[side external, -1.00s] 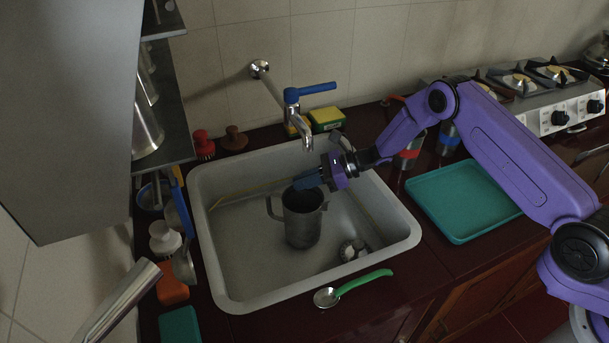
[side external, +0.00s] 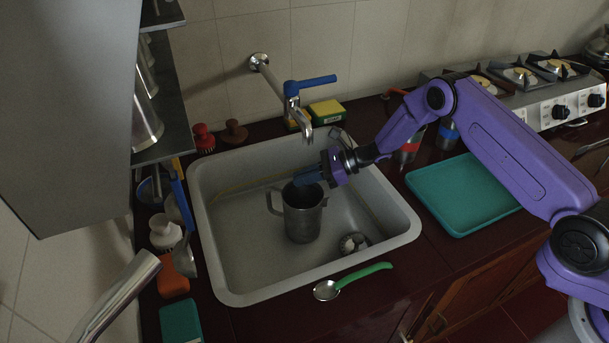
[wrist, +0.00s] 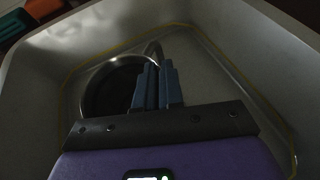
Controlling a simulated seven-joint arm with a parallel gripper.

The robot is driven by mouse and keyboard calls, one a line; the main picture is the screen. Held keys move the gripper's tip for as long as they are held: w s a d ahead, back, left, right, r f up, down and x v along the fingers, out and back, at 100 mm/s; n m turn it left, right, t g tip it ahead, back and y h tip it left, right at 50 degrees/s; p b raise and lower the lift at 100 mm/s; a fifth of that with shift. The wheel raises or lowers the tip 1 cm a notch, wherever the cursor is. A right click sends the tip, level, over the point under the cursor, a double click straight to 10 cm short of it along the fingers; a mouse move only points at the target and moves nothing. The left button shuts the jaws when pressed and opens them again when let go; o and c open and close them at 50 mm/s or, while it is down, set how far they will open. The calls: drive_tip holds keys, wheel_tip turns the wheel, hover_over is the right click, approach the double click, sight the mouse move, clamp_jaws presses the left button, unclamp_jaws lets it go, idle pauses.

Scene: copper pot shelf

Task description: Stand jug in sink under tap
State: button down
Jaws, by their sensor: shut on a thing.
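The metal jug (side external: 303,222) is upright inside the sink (side external: 235,290), its handle to the left. Its base looks at or very near the sink floor; I cannot tell if it touches. My gripper (side external: 302,179) is shut on the jug's rim, reaching in from the right. In the wrist view, the blue fingers (wrist: 158,72) are together at the rim beside the dark round mouth of the jug (wrist: 88,88). The tap (side external: 306,128), with a blue lever, comes from the back wall. Its spout end appears above the jug in the side view; exact alignment in depth is unclear.
A drain fitting (side external: 352,243) lies right of the jug. A teal tray (side external: 462,195) is to the right, sponges (side external: 325,112) behind. Brushes and a shelf (side external: 160,145) stand left.

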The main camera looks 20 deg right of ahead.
drive_tip(key=c, duration=1.2)
unclamp_jaws()
drive_tip(key=shift+f, duration=0.1)
drive_tip(key=v, duration=1.2)
drive_tip(key=s+a+r+n+g+h, duration=0.3)
drive_tip(key=s+r+n+g, duration=0.25)
drive_tip(key=s+n, duration=0.35)
drive_tip(key=s+a+r+n+g+h, duration=0.2)
drive_tip(key=s+r+n+g+h, duration=0.15)
drive_tip(key=s+r+n, duration=0.5)
drive_tip(key=s+d+r+n+t+h, duration=0.1)
drive_tip(key=s+d+n+h, duration=0.1)
drive_tip(key=s+d+n, duration=0.3)
drive_tip(key=s+d+n+t+h, duration=0.2)
drive_tip(key=s+d+n, duration=0.4)
drive_tip(key=s, duration=0.4)
drive_tip(key=s+d+r+n+t+h, duration=0.1)
drive_tip(key=s+d+n+h, duration=0.1)
drive_tip(key=s+d+n, duration=0.4)
drive_tip(key=shift+s+r+t, duration=0.3)
drive_tip(key=shift+s+t, duration=0.1)
drive_tip(key=shift+s, duration=0.25)
